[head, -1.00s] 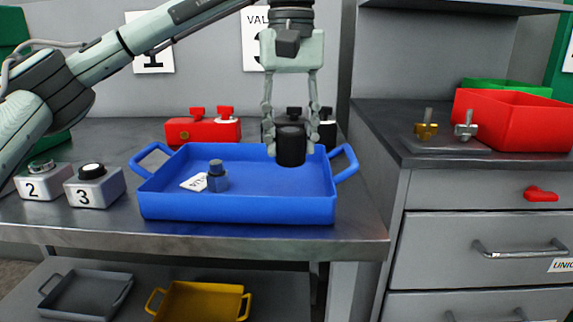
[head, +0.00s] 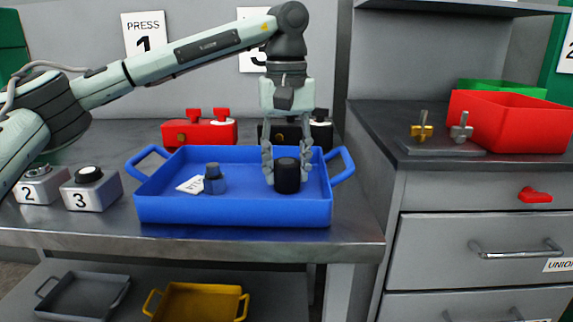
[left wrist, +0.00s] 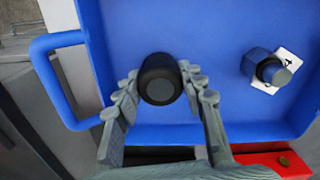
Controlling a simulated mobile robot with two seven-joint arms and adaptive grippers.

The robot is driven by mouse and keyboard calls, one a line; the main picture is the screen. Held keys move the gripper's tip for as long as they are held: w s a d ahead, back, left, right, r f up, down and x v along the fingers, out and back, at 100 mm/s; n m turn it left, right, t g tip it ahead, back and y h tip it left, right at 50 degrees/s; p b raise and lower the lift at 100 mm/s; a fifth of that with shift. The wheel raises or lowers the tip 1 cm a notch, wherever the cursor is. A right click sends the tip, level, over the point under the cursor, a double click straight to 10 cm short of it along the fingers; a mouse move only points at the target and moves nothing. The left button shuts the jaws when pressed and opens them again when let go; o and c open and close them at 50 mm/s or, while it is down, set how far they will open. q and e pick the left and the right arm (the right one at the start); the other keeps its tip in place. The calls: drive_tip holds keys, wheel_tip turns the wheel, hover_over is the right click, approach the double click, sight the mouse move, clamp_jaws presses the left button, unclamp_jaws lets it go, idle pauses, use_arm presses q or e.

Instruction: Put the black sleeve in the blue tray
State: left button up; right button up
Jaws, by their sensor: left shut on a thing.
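The black sleeve (head: 287,177) is a short dark cylinder standing upright inside the right part of the blue tray (head: 235,212). My left gripper (head: 287,172) reaches down from above and is shut on the sleeve. The left wrist view shows the sleeve (left wrist: 158,80) between the two fingers (left wrist: 160,88), over the tray floor (left wrist: 215,35). It appears low, at or very near the tray floor; I cannot tell if it touches. My right gripper is in neither view.
Behind the tray stand a red press (head: 199,131) and a dark one (head: 321,132). Numbered boxes (head: 90,190) are to the left. Red bin (head: 510,120) stands on the right counter.

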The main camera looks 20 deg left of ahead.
sight(287, 161)
use_arm(q)
drive_tip(key=o, duration=1.1)
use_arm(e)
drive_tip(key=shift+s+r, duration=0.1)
use_arm(q)
drive_tip(key=shift+o, duration=0.2)
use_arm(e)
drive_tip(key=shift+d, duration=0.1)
use_arm(q)
drive_tip(key=shift+r, duration=0.4)
wheel_tip(287, 161, up, 7)
drive_tip(key=shift+f+p, duration=0.15)
drive_tip(key=shift+p, duration=0.15)
wheel_tip(287, 161, up, 5)
drive_tip(key=shift+f+p, duration=0.15)
drive_tip(key=shift+p, duration=0.35)
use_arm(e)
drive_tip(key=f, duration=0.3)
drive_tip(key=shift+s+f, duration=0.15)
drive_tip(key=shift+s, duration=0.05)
